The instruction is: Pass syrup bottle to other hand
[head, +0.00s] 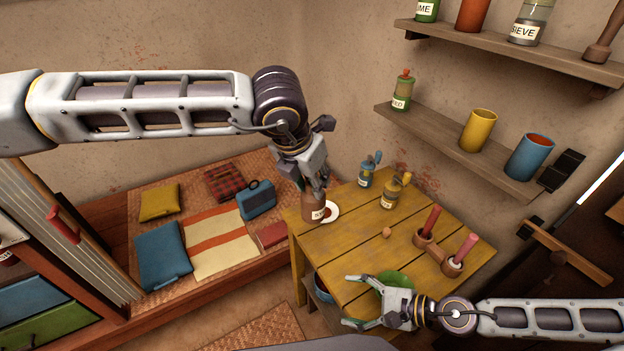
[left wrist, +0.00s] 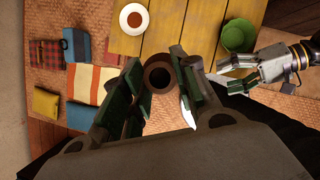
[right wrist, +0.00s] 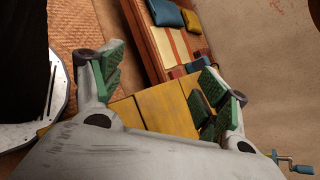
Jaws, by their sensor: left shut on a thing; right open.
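In the left wrist view the bottle's dark round top (left wrist: 158,76) shows between the fingers. The bottle looks upright and held up, apart from the saucer. My right gripper (head: 354,300) is open and empty, over the table's near left edge, fingers pointing left.
A white saucer (head: 333,212) lies on the yellow table (head: 350,239). A green bowl (head: 397,279) is just behind my right gripper.

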